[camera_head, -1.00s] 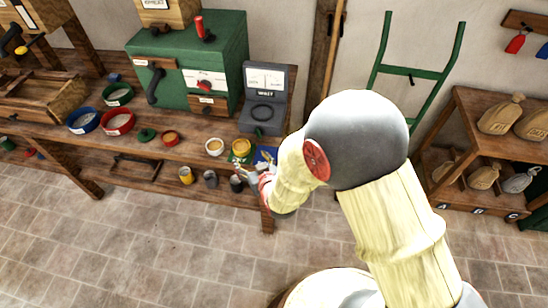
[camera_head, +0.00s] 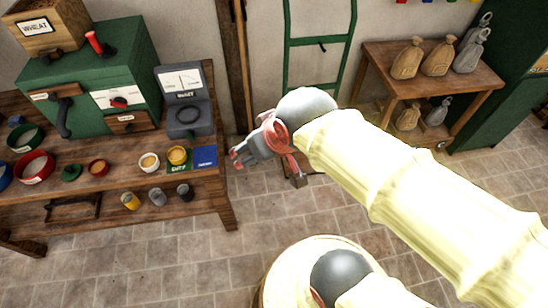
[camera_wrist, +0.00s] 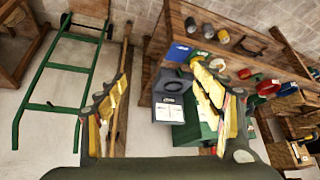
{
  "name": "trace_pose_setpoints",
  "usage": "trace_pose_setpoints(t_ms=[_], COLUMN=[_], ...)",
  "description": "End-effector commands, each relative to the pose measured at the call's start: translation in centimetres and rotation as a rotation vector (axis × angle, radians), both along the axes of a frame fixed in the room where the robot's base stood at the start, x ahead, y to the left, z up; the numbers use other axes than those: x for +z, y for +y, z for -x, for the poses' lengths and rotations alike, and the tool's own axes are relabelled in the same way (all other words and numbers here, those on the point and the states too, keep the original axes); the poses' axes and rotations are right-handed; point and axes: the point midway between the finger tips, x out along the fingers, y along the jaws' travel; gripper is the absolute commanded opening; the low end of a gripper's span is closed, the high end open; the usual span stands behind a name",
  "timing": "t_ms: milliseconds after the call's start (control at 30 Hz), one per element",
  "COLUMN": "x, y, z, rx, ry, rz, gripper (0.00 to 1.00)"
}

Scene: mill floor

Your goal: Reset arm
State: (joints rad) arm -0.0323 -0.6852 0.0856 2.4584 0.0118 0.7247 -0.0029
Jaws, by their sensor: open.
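My gripper (camera_head: 238,158) is at the end of my cream-sleeved arm, off the right end of the wooden bench (camera_head: 215,190). In the wrist view its two fingers (camera_wrist: 165,100) stand wide apart with nothing between them. The bench, a grey meter box (camera_wrist: 175,105) and the floor show beyond the fingers. The fingertips are small and partly turned away in the head view.
A green machine (camera_head: 90,85), a grey meter (camera_head: 185,100), small cups and bowls stand on the bench. A green hand truck (camera_head: 320,45) leans on the wall. A shelf (camera_head: 440,70) with sacks stands right.

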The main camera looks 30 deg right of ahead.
Motion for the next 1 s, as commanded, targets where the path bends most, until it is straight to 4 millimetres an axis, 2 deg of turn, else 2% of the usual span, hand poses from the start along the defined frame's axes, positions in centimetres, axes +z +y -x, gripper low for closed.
trace_pose_setpoints(t_ms=[33,100,233,1000], x=[0.6,0.9,1.0,1.0], y=[-0.5,-0.9,-1.3,-1.2], z=[1.7,3.4,5.0,5.0], rx=[-0.013,-0.023,-0.032,-0.031], ry=[0.014,0.04,0.065,0.067], rz=[0.004,0.008,0.011,0.011], gripper=[0.68,0.68,0.68,0.68])
